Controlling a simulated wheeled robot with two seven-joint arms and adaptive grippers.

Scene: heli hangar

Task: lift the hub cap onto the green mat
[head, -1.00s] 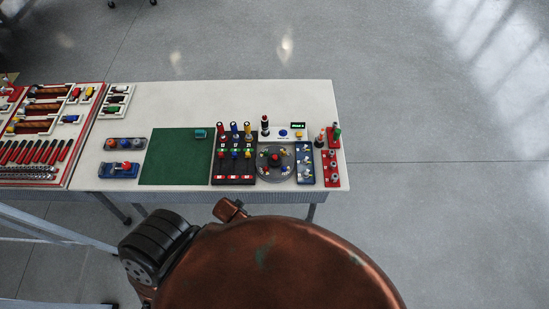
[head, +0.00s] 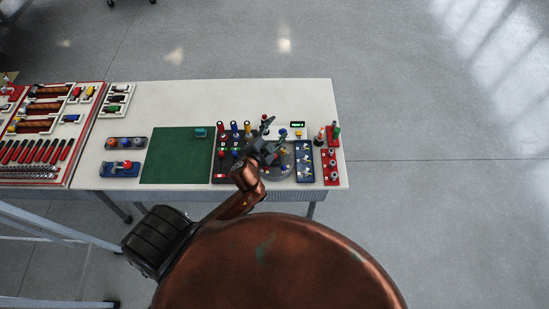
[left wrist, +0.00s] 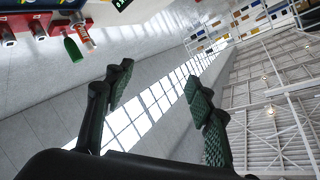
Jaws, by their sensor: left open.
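The green mat (head: 177,157) lies flat on the white table, with a small teal block (head: 201,132) near its far right corner. Right of it is a grey round hub plate (head: 282,174) with small coloured parts on it. My left gripper (head: 270,140) is open over this plate and hides its middle, so I cannot make out the hub cap. In the left wrist view the open fingers (left wrist: 160,82) have nothing between them and face the hangar wall. My right gripper is not in view.
A dark rack (head: 233,180) with coloured posts stands between mat and plate. A blue tray (head: 304,176) and a red block (head: 330,179) are to the right. Tool trays fill the table's left end. The table's back strip (head: 210,98) is clear.

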